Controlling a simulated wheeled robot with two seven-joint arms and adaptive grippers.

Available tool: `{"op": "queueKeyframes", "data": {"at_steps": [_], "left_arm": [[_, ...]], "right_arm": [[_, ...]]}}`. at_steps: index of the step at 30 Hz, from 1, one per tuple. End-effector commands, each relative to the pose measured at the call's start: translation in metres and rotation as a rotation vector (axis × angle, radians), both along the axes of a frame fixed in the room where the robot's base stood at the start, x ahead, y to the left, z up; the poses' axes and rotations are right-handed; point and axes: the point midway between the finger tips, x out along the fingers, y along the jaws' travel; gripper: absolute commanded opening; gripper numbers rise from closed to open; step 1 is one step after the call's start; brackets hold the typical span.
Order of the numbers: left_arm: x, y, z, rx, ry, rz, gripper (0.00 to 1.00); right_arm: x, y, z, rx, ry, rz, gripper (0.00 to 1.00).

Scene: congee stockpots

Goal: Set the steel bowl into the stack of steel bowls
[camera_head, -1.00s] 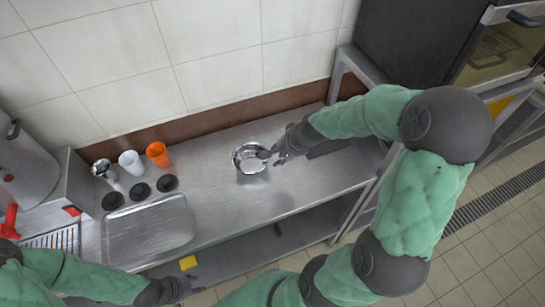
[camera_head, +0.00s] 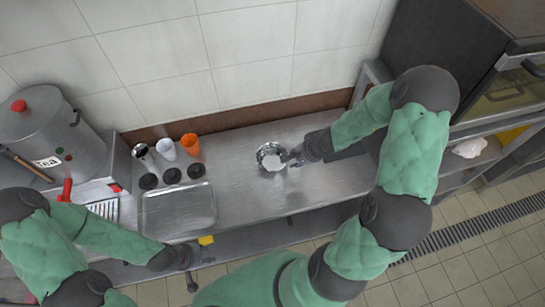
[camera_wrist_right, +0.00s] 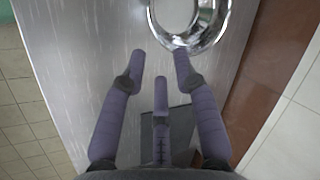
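Shiny steel bowlware (camera_head: 270,158) stands on the steel counter, right of its middle. In the right wrist view its round rim (camera_wrist_right: 208,40) is cut off by the top edge. More than one rim line shows, but I cannot tell how many bowls are nested. My right gripper (camera_head: 292,157) is just right of the bowlware; it also shows in the wrist view (camera_wrist_right: 160,58) with its fingers spread and nothing between them. One fingertip overlaps the near rim in that view; contact is unclear. My left gripper (camera_head: 197,256) is low by the counter's front edge, its fingers too small to read.
A shallow tray (camera_head: 178,211) lies on the counter left of the bowlware. Behind it are black round items (camera_head: 172,175), an orange cup (camera_head: 190,145), a white cup (camera_head: 166,149) and a metal container (camera_head: 143,152). A large stockpot (camera_head: 50,135) stands at far left.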

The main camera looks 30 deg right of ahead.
Motion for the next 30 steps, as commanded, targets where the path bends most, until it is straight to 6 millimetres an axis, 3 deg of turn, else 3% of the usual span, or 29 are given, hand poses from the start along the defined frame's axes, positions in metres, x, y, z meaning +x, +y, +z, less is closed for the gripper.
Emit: {"op": "queueKeyframes", "data": {"at_steps": [9, 17, 24, 30], "left_arm": [[0.000, 0.000, -0.023, 0.000, 0.001, 0.000, 0.40], [0.000, 0.000, -0.029, 0.000, 0.000, 0.000, 0.40], [0.000, 0.000, -0.044, 0.000, 0.000, 0.000, 0.40], [0.000, 0.000, -0.046, 0.000, 0.001, 0.000, 0.40]], "right_arm": [[0.017, 0.010, -0.042, 0.002, 0.002, 0.002, 0.30], [0.025, 0.013, -0.057, 0.000, 0.001, 0.003, 0.30], [0.038, 0.021, -0.087, 0.002, 0.002, 0.002, 0.30], [0.043, 0.023, -0.096, 0.001, 0.002, 0.001, 0.30]]}}
